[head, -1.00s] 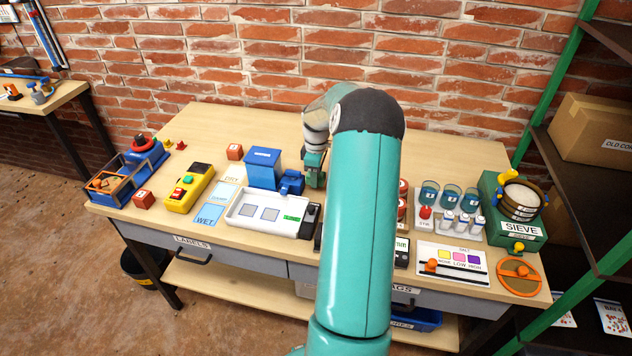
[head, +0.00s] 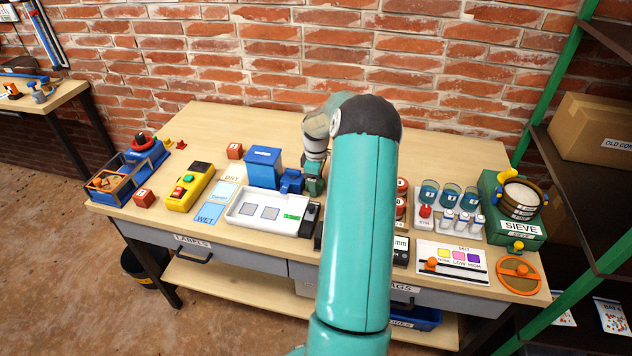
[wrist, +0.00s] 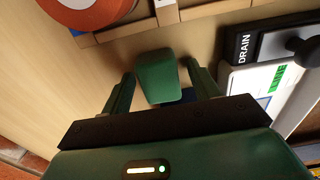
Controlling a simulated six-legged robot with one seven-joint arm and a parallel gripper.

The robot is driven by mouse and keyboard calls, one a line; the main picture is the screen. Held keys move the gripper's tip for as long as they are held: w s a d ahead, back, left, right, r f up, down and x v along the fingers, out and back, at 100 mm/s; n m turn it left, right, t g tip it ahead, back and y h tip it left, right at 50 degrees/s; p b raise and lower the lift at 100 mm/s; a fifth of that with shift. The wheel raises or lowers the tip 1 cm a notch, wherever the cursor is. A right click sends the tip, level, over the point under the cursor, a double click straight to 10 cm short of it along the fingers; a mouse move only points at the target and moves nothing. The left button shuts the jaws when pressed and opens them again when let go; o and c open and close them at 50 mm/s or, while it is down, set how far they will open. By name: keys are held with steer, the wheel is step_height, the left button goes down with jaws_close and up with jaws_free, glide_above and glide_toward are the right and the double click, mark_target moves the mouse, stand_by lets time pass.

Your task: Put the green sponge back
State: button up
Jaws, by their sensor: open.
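In the wrist view a green sponge (wrist: 158,74), a small block with rounded edges, lies between the two fingers of my gripper (wrist: 159,80). The fingers are apart, one on each side, with a visible gap to the sponge at the tips. A bit of blue shows just below the sponge, mostly hidden. In the head view my gripper (head: 313,186) is low over the table, right of the blue box and behind the white tray. My arm hides much of the middle of the table, and I cannot make out the sponge there.
The white tray (head: 236,208) with a black drain part (head: 309,218) is close to the gripper. The blue box (head: 263,165) stands to its left. Jars (head: 428,192) and the green sieve (head: 516,232) stand right. An orange-red round thing (wrist: 90,10) is near in the wrist view.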

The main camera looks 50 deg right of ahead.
step_height(320, 180, up, 12)
steer(key=w+a+r+m+t+h, duration=0.1)
steer(key=a+r, duration=0.4)
steer(key=a, duration=0.5)
steer(key=a+r, duration=0.5)
steer(key=a, duration=0.4)
steer(key=w+a+r+m+t+h, duration=0.1)
steer(key=a+r, duration=0.5)
steer(key=a, duration=0.4)
steer(key=s+a+m+t+y, duration=0.2)
steer(key=s+a+t, duration=0.1)
steer(key=s+a, duration=1.3)
steer(key=a, duration=0.3)
steer(key=shift+a+f+m+t, duration=0.2)
steer(key=shift+a+m+t, duration=0.1)
steer(key=shift+a, duration=0.1)
